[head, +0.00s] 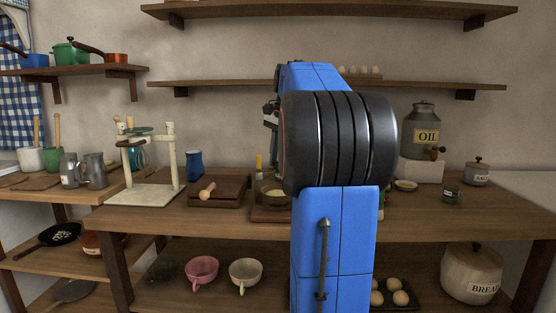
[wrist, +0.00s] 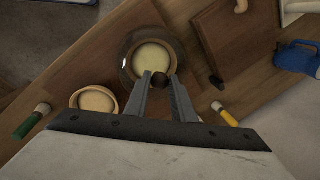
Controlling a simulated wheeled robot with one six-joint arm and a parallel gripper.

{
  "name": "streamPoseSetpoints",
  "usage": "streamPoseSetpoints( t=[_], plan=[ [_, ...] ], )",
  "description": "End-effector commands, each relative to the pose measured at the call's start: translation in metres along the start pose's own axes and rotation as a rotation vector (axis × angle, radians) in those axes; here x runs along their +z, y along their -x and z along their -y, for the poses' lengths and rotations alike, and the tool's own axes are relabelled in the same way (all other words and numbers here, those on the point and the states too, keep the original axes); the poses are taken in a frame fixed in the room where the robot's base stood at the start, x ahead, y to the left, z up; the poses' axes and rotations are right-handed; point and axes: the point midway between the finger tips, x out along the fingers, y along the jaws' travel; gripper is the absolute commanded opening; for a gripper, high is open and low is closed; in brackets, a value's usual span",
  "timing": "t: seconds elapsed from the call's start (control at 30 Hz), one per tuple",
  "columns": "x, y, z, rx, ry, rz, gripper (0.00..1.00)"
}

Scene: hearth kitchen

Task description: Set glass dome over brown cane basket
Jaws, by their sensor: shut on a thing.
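My gripper (wrist: 161,82) is shut on the dark round knob (wrist: 159,80) of the glass dome. The clear glass dome (wrist: 126,61) shows in the wrist view as a dark, shiny ring around a round brown basket (wrist: 137,47) with a pale cream top. From above, the dome's rim surrounds this basket; whether the rim rests on the board or hangs above it, I cannot tell. A second round, paler tan basket (wrist: 93,100) stands beside it, outside the dome. In the head view my arm hides the gripper and most of this area.
A green-handled brush (wrist: 32,122) and a yellow-handled brush (wrist: 225,115) are nearby. A blue jug (head: 194,164) and a wooden board (head: 217,192) stand to the left. The oil can (head: 421,130) is at the right. A shelf (head: 420,84) runs above.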

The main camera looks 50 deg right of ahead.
Motion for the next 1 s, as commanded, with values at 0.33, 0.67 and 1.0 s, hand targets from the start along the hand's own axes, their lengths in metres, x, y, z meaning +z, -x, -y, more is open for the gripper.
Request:
streamPoseSetpoints(
  t=[0.33, 0.67, 1.0],
  plan=[
    [0.000, 0.000, 0.000, 0.000, 0.000, 0.000, 0.44],
    [-0.001, 0.013, 0.001, -0.001, 0.000, -0.001, 0.44],
    [-0.001, 0.077, 0.001, -0.003, 0.000, -0.002, 0.44]
  ],
)
